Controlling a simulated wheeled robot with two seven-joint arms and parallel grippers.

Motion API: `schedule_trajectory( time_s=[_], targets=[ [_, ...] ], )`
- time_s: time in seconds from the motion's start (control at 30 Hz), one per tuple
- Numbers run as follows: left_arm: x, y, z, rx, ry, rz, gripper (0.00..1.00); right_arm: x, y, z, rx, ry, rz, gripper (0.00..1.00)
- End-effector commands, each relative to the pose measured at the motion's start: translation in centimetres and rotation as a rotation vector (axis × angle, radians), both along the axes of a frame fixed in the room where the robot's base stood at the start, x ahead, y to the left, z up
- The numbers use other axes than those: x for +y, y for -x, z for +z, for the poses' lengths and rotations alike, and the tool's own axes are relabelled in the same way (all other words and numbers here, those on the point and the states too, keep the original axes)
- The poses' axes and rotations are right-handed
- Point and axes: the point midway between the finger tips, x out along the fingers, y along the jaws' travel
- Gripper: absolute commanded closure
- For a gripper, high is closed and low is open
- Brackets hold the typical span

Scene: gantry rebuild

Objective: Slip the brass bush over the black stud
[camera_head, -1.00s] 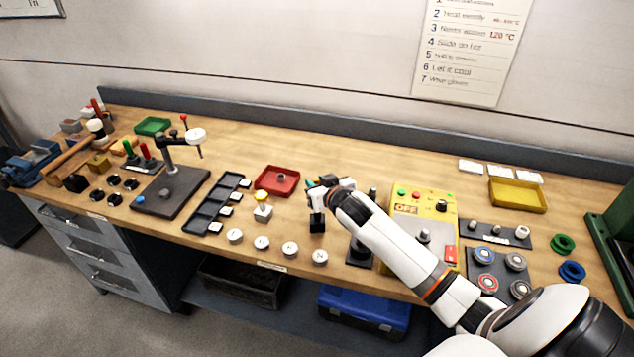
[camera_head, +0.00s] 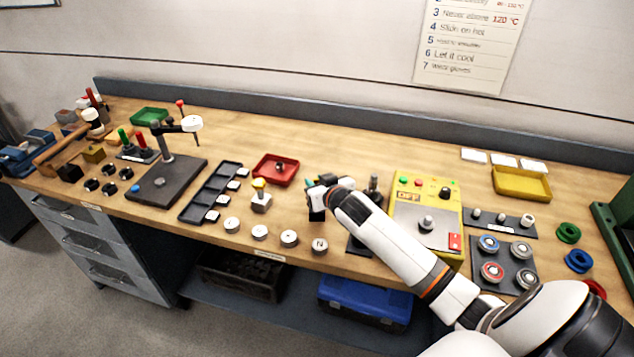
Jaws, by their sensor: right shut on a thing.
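My right gripper (camera_head: 317,213) points down over the front middle of the bench, just behind the row of white discs. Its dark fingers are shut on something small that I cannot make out. I cannot pick out the brass bush for certain anywhere in view. A dark upright post (camera_head: 373,184) stands behind my right forearm on a dark base, just right of the gripper; it may be the black stud. My forearm hides part of that base. The gripper is apart from the post. My left gripper is not in view.
A red tray (camera_head: 263,178) with a small dark piece lies behind and left of the gripper. A yellow heater box (camera_head: 455,206) reading OFF stands to the right. White discs (camera_head: 289,238) line the front edge. The back middle of the bench is clear.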

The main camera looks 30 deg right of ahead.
Motion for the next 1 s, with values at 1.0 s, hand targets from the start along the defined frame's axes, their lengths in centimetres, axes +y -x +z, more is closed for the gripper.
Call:
schedule_trajectory(
  time_s=[1.0],
  targets=[
    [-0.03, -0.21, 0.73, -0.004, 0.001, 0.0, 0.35, 0.04, 0.1, 0.11, 0.0, -0.001, 0.0, 0.97]
  ],
)
